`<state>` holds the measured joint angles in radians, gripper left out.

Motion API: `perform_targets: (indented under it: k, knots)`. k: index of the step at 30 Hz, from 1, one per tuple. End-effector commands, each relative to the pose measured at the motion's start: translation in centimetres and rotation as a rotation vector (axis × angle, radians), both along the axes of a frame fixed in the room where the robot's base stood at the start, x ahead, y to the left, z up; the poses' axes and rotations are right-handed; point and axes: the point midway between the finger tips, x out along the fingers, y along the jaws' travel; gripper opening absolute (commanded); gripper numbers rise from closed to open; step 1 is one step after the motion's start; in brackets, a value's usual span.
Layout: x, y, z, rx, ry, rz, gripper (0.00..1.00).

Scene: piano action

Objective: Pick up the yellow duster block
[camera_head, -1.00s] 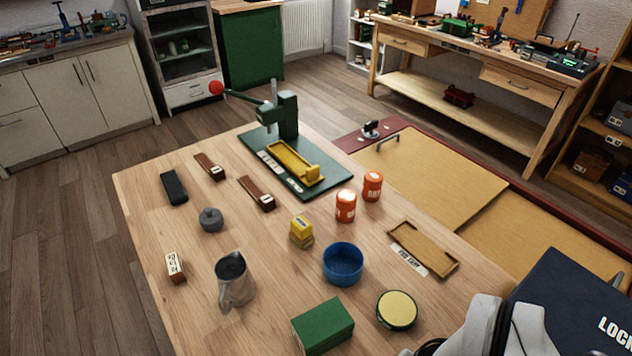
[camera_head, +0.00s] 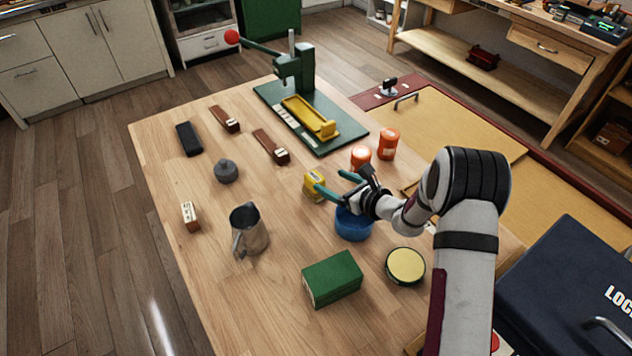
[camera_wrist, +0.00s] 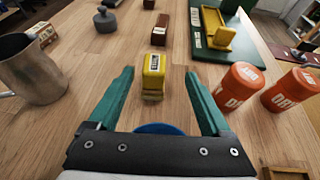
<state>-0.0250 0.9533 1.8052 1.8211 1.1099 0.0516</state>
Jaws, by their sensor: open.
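The yellow duster block (camera_head: 314,185) stands on the wooden table near its middle, left of the orange cans. In the wrist view the block (camera_wrist: 153,74) shows upright between and just beyond the fingertips, with a dark-lettered label on top. My gripper (camera_head: 337,184) is open and empty, above the blue bowl and close to the block's right side. In the wrist view its two green fingers (camera_wrist: 160,72) point toward the block, one on each side. The block looks clear of both fingers. My arm hides part of the blue bowl and the wooden tray.
The blue bowl (camera_head: 353,226) lies under my gripper. Two orange cans (camera_head: 361,157) stand behind it. A metal jug (camera_head: 249,229), a green box (camera_head: 332,279) and a round yellow-topped tin (camera_head: 405,266) are nearer. A green press (camera_head: 295,78) stands at the back. Bare table lies left of the block.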

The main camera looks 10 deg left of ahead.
Motion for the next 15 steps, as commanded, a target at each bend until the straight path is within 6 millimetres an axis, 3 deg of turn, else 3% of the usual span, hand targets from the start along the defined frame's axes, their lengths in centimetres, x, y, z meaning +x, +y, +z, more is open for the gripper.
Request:
perform_targets:
  k: [10, 15]
  knots:
    - [2.4, 4.3, -3.3, 0.000, 0.001, 0.004, 0.82]
    - [3.7, 5.7, -4.0, 0.000, 0.000, 0.001, 0.82]
